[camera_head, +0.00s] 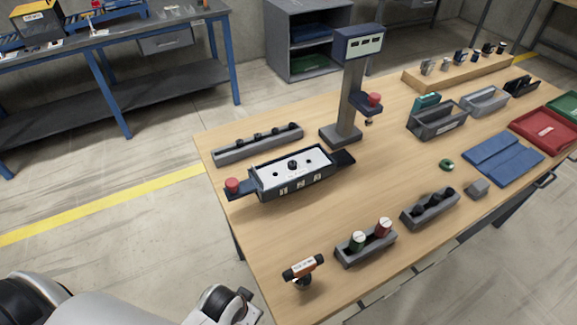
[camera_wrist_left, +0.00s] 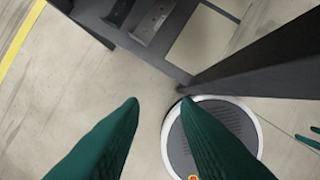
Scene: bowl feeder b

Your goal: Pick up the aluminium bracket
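I cannot single out the aluminium bracket with certainty. A small grey metal-looking piece (camera_head: 478,187) lies on the table near its front right edge, beside the blue mats. Several small metallic parts (camera_head: 428,66) stand on the wooden rack at the back; they are too small to identify. My left gripper shows in the left wrist view (camera_wrist_left: 160,103), with two green fingers apart and nothing between them, above the floor. In the head view, part of my left arm is at the bottom, off the table's front left corner.
The wooden table (camera_head: 330,215) holds a grey post with a display (camera_head: 358,45), a black fixture with a white top (camera_head: 295,172), grey holders (camera_head: 366,246), a dark open bin (camera_head: 436,121), blue mats (camera_head: 503,160) and a red tray (camera_head: 546,132). A handheld tool (camera_head: 302,268) stands near the front left corner.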

